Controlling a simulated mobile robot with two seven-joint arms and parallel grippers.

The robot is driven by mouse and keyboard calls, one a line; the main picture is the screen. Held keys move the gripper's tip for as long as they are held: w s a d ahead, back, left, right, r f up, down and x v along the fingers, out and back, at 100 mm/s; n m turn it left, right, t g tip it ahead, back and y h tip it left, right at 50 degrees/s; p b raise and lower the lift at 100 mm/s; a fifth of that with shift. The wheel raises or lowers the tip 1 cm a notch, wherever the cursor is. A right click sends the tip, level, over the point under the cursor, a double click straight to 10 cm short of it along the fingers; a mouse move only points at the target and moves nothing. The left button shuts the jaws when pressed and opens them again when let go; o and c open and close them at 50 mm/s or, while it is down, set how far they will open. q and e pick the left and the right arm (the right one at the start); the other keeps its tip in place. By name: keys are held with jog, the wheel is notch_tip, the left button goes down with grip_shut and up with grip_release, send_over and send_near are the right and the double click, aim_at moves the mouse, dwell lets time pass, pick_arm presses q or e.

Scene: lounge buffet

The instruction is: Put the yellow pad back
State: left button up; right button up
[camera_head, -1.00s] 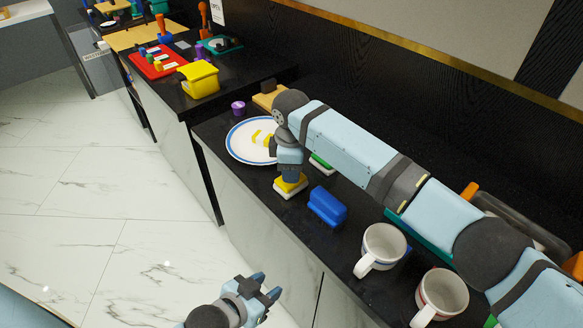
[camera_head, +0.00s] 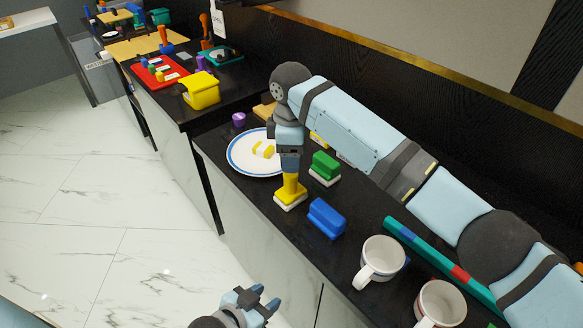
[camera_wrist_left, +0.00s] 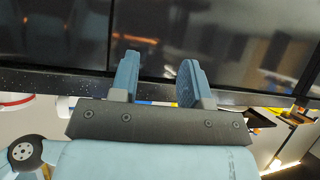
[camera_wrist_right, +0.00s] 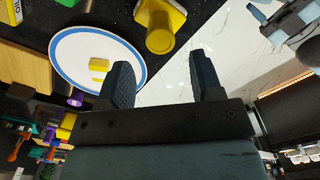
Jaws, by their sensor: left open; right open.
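The yellow pad (camera_head: 290,192), a yellow handle on a white-edged base, stands upright on the black counter, just in front of the plate. It also shows at the top of the right wrist view (camera_wrist_right: 161,32). My right gripper (camera_head: 290,163) is above its handle, pointing down; in the right wrist view the open fingers (camera_wrist_right: 157,80) are empty and apart from the pad. A green pad (camera_head: 325,167) and a blue pad (camera_head: 327,217) stand nearby. My left gripper (camera_head: 264,299) is open and empty, low over the floor in front of the counter.
A blue-rimmed plate (camera_head: 241,161) with yellow pieces lies behind the yellow pad. Two mugs (camera_head: 379,262) (camera_head: 440,305) stand to the right. A teal strip with blue and red patches (camera_head: 425,250) lies behind them. A yellow bin (camera_head: 202,91) is on the farther counter.

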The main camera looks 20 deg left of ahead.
jog(key=shift+r, duration=1.8)
